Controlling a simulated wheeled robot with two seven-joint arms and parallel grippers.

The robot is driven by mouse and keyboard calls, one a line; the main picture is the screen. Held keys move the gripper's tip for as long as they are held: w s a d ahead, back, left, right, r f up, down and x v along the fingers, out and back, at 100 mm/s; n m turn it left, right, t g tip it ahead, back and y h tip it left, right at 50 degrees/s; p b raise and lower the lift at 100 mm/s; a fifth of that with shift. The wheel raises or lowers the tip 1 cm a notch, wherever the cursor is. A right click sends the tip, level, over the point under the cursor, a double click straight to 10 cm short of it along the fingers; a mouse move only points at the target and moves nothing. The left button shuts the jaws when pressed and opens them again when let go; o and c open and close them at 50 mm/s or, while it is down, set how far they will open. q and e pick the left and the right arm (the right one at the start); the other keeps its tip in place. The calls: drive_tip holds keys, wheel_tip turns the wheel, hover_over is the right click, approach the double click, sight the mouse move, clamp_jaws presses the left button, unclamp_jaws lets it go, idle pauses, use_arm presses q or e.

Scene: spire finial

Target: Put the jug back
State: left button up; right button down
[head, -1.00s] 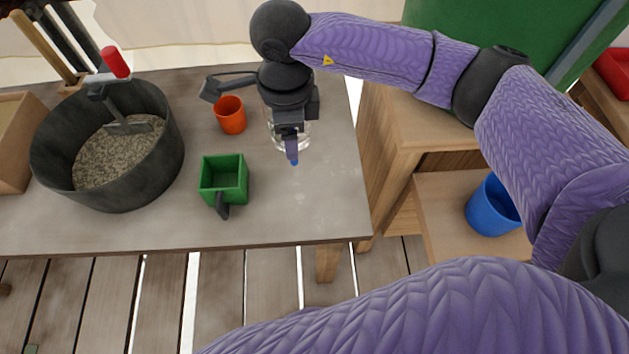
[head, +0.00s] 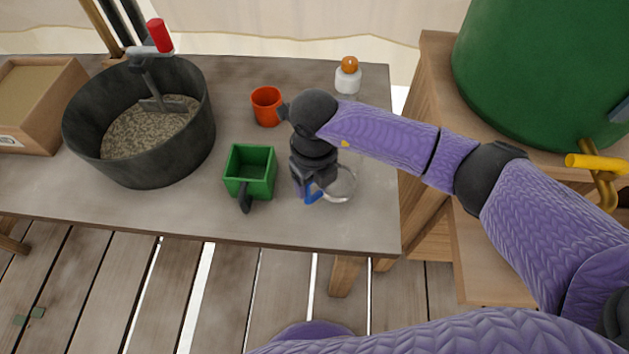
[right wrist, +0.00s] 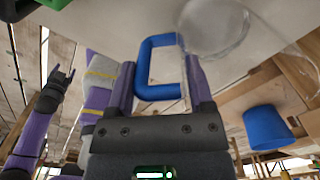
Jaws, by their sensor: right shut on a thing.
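The jug is a clear, see-through vessel (head: 342,184) with a blue handle (head: 313,195), over the right front part of the grey table (head: 300,222). My right gripper (head: 305,190) is shut on the handle, partly covering it from above. In the right wrist view the blue handle (right wrist: 158,68) lies between my two fingers, and the clear jug body (right wrist: 213,25) is just beyond. I cannot tell whether the jug touches the table. My left gripper (right wrist: 62,78) is small and dark at the left of the right wrist view, away from the jug.
A green square scoop (head: 250,175) and an orange cup (head: 267,105) stand left of the jug. A white bottle with an orange cap (head: 347,77) stands behind. A large dark pot (head: 140,130) is at left. A green barrel with a yellow tap (head: 597,163) stands right.

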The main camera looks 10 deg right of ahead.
drive_tip(key=shift+f, duration=0.1)
drive_tip(key=shift+f, duration=0.15)
drive_tip(key=shift+c, duration=1.4)
unclamp_jaws()
use_arm(q)
drive_tip(key=shift+w+f, duration=0.1)
drive_tip(key=shift+f, duration=0.05)
use_arm(e)
drive_tip(key=shift+o, duration=1.4)
wheel_tip(320, 180, up, 12)
drive_tip(key=p, duration=0.3)
drive_tip(key=shift+f+p, duration=0.15)
drive_tip(key=shift+p, duration=0.25)
drive_tip(key=shift+r, duration=0.35)
use_arm(q)
drive_tip(key=shift+t+h, duration=0.3)
drive_tip(key=shift+t, duration=0.1)
drive_tip(key=r, duration=0.1)
drive_tip(key=w+d+r, duration=0.2)
drive_tip(key=shift+d+r, duration=0.1)
drive_tip(key=shift+r, duration=0.25)
